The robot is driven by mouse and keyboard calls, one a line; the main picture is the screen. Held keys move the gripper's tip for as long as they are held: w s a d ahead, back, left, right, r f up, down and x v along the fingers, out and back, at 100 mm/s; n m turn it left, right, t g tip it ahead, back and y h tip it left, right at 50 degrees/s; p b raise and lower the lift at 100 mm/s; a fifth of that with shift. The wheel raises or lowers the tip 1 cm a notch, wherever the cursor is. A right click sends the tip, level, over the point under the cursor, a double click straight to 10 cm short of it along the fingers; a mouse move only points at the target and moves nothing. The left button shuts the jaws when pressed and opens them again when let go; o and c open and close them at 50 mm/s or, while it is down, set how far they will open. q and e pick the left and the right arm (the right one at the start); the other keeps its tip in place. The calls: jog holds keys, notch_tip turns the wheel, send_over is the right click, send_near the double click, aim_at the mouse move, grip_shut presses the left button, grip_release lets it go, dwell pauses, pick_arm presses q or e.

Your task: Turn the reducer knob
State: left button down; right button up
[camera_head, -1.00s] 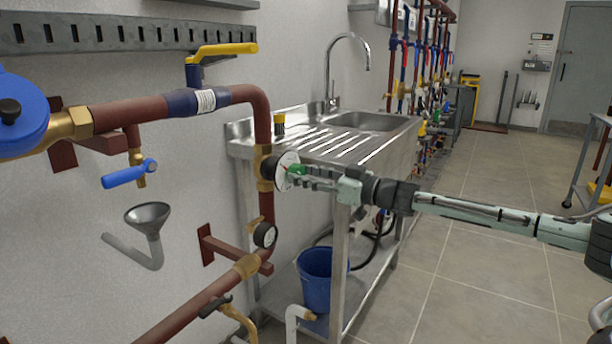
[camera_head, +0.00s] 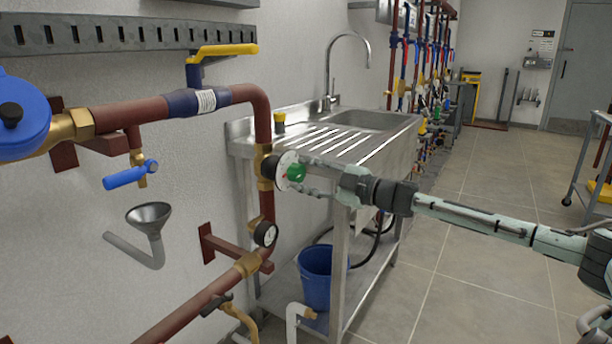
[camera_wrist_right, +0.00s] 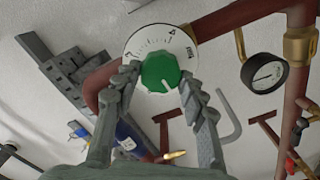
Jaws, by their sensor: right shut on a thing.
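The reducer knob is green (camera_head: 297,172), in front of a white dial (camera_head: 283,163) on the red-brown pipe. My right gripper (camera_head: 303,174) reaches it from the right, with one finger above the knob and one below. In the right wrist view, the green knob (camera_wrist_right: 160,71) sits between the two fingers of the gripper (camera_wrist_right: 160,77), which is shut on its sides. The dial face (camera_wrist_right: 148,43) shows scale marks and numbers behind it. A white mark on the knob points down and slightly right in that view. My left gripper is not in view.
A pressure gauge (camera_head: 265,234) sits on the pipe below the dial. A yellow-handled valve (camera_head: 226,50) is above, and a blue-handled tap (camera_head: 125,178) is left. A steel sink bench (camera_head: 335,150) stands behind, with a blue bucket (camera_head: 316,278) on its lower shelf.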

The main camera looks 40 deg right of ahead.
jog(key=n, duration=0.2)
jog(key=shift+n, duration=0.4)
jog(key=shift+n+b, duration=0.45)
jog(key=shift+n, duration=0.75)
jog(key=shift+n+b, duration=0.3)
jog(key=shift+n, duration=0.8)
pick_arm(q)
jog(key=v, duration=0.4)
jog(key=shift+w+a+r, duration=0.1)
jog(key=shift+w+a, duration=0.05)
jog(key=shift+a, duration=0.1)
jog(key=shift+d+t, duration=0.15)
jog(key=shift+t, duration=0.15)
pick_arm(e)
jog(key=o, duration=1.1)
jog(key=shift+o, duration=0.2)
